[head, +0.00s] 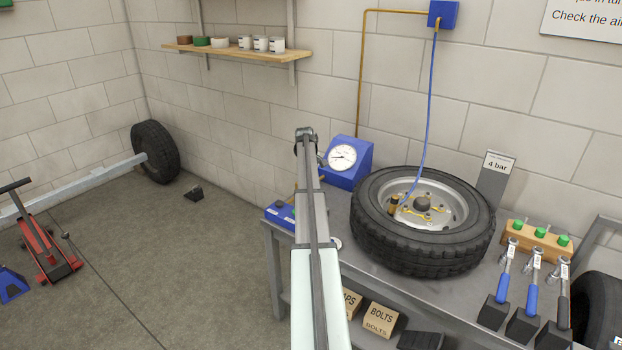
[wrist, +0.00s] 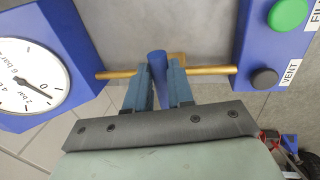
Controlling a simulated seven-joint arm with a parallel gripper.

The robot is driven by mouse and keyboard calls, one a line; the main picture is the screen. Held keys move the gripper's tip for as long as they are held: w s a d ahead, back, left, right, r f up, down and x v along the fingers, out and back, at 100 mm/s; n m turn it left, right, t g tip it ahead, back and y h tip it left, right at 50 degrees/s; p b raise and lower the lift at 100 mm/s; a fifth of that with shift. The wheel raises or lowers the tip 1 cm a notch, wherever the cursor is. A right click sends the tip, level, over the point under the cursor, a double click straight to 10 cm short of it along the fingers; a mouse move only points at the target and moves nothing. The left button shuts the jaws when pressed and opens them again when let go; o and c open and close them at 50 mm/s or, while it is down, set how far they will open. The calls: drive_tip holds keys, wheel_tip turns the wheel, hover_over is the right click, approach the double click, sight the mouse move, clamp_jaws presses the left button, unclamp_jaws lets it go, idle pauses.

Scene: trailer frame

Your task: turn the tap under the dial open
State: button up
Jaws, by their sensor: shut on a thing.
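The dial (head: 342,158) is a white round gauge on a blue box by the wall; it also shows at the left of the wrist view (wrist: 30,82). A brass pipe (wrist: 212,70) runs from that box to a second blue box. The tap's blue handle (wrist: 158,66) stands on the pipe between the two boxes, lying across the pipe in the wrist view. My gripper (wrist: 160,88) is shut on the handle, one finger on each side. In the head view my arm hides the tap and the fingers.
The button box (wrist: 258,45) carries a green button (wrist: 287,14) and a dark VENT button (wrist: 264,79), close right of my fingers. A wheel (head: 422,220) lies on the bench right of my arm, joined to a blue hose (head: 430,95). Torque wrenches (head: 535,285) stand further right.

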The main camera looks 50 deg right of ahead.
clamp_jaws()
idle(0.3)
drive_tip(key=shift+w+a+m+g+y, duration=0.35)
drive_tip(key=shift+w+a+m, duration=0.55)
drive_tip(key=shift+m, duration=2.05)
drive_tip(key=shift+w+a+m+g+y, duration=0.4)
drive_tip(key=shift+w+a+m, duration=0.5)
drive_tip(key=shift+m, duration=2.1)
drive_tip(key=shift+w+a+m+g+y, duration=0.5)
drive_tip(key=shift+w+m, duration=0.6)
drive_tip(key=shift+m, duration=1.85)
drive_tip(key=shift+a, duration=0.1)
drive_tip(key=o, duration=0.6)
unclamp_jaws()
